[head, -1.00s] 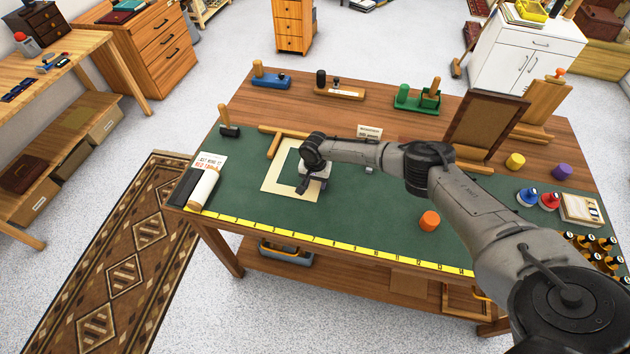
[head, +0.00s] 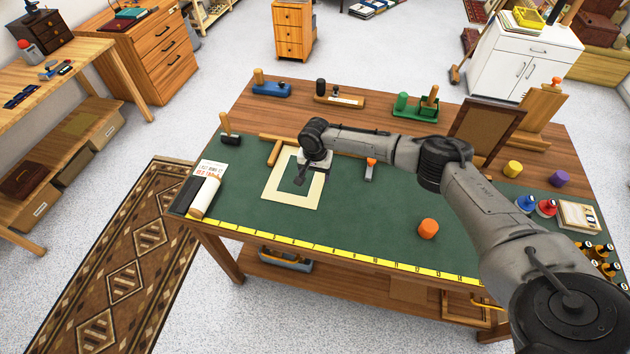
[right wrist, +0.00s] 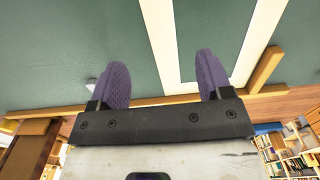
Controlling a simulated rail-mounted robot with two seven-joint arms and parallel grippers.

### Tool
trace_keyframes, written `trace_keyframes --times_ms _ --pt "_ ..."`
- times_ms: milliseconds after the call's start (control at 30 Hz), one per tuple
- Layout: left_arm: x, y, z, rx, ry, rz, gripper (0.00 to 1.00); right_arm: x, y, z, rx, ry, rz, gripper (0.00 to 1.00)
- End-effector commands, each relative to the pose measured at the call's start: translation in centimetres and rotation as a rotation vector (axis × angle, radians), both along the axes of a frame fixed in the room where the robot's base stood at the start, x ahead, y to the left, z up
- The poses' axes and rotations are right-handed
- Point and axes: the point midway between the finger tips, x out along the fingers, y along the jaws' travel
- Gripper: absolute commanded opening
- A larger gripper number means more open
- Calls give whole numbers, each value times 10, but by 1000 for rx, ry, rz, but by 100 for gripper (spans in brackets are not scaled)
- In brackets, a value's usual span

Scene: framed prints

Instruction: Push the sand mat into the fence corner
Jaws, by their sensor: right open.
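The sand mat (head: 271,192) is a cream rectangular frame with a window, lying flat on the green cutting mat. Its far left corner is close to the wooden fence (head: 273,152); I cannot tell whether they touch. The fence's long bar (right wrist: 50,113) and short bar (right wrist: 266,68) also show in the right wrist view. My right gripper (head: 303,181) is over the sand mat's window and right side. In the right wrist view its purple fingers (right wrist: 164,80) are apart and empty, with a strip of the sand mat (right wrist: 160,38) showing between them. My left gripper is out of view.
An orange cylinder (head: 428,229) and an orange-topped tool (head: 370,168) are right of the sand mat. A black-headed mallet (head: 230,137) and a pale roll (head: 204,197) are at the left. A brown frame (head: 487,130) stands at the right.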

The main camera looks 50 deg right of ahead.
Motion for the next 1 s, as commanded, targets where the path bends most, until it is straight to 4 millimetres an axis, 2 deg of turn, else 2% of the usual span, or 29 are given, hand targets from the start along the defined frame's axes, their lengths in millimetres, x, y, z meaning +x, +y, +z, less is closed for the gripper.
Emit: trace_keyframes --times_ms 33,200,400,1000 --pt "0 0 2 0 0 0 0 0 0 11 0 -1 0 72" --pt "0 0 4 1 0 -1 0 0 0 34 0 -1 0 72" --pt "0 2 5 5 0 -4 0 0 0 49 0 1 1 72" --pt "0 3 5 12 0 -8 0 0 0 52 0 1 0 72"
